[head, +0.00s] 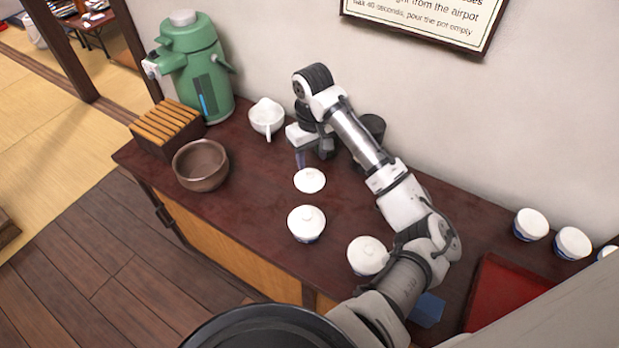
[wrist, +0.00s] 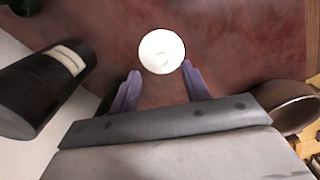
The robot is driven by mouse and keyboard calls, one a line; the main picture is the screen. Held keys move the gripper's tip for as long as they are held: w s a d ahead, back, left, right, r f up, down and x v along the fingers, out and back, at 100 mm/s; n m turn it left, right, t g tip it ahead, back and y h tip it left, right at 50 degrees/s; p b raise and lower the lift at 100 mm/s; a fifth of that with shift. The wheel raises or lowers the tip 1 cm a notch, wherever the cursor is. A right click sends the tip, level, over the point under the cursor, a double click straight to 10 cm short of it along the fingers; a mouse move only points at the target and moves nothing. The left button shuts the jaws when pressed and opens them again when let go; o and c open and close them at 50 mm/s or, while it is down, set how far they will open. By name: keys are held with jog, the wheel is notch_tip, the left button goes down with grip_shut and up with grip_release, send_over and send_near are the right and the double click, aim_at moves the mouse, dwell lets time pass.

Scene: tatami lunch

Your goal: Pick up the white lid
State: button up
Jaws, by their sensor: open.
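A round white lid (head: 310,180) with a small knob appears to lie flat on the dark red-brown counter, just in front of my gripper in the head view. In the wrist view the lid (wrist: 162,50) sits between and slightly beyond the tips of my open gripper (wrist: 160,72). The purple fingers are spread on either side, with nothing held. My gripper (head: 301,160) is partly hidden by its own body in the head view. Whether the fingers touch the lid or counter I cannot tell.
A white spouted pot (head: 267,117) and brown bowl (head: 201,166) stand left. A dark canister (wrist: 40,88) is close beside my gripper. A green airpot (head: 196,70) stands at the back left.

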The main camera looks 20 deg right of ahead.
aim_at(310, 173)
jog(key=shift+w+a+f+p, duration=0.1)
jog(key=shift+f+p, duration=0.2)
jog(key=shift+f, duration=0.75)
jog(key=shift+w+d+f+p, duration=0.15)
jog(key=shift+f+p, duration=0.15)
jog(key=shift+f, duration=0.75)
jog(key=shift+w+a+f+p, duration=0.15)
jog(key=shift+f+p, duration=0.15)
jog(key=shift+f, duration=0.75)
grip_shut()
